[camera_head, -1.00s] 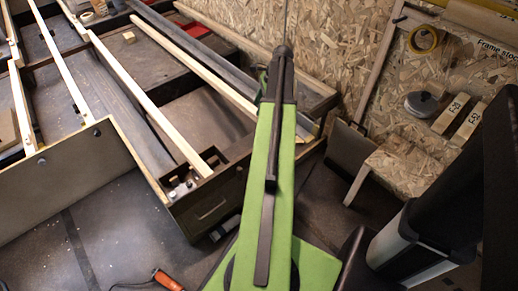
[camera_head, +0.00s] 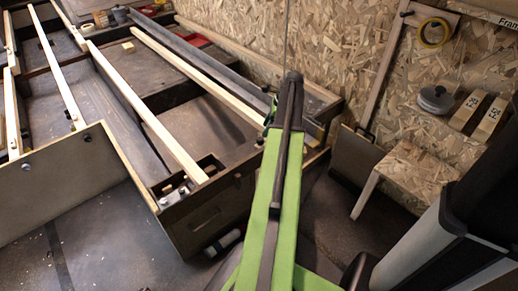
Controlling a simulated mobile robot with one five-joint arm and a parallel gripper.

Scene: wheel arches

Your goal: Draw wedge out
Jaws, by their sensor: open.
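I cannot make out a wedge for certain. A small pale wooden block (camera_head: 128,46) lies on the dark panel at the upper left, and its shape is too small to tell. My green and black arm reaches up the middle of the head view. Its far end covers part of the frame's right corner, and my gripper is hidden behind it. No fingertips show.
A dark frame (camera_head: 205,225) with pale wooden strips (camera_head: 150,115) fills the left. At right a chipboard stool (camera_head: 415,172) stands by a chipboard wall (camera_head: 330,40), with yellow tape (camera_head: 435,32) and a grey round object (camera_head: 436,99) there. Dark floor (camera_head: 120,240) is clear at lower left.

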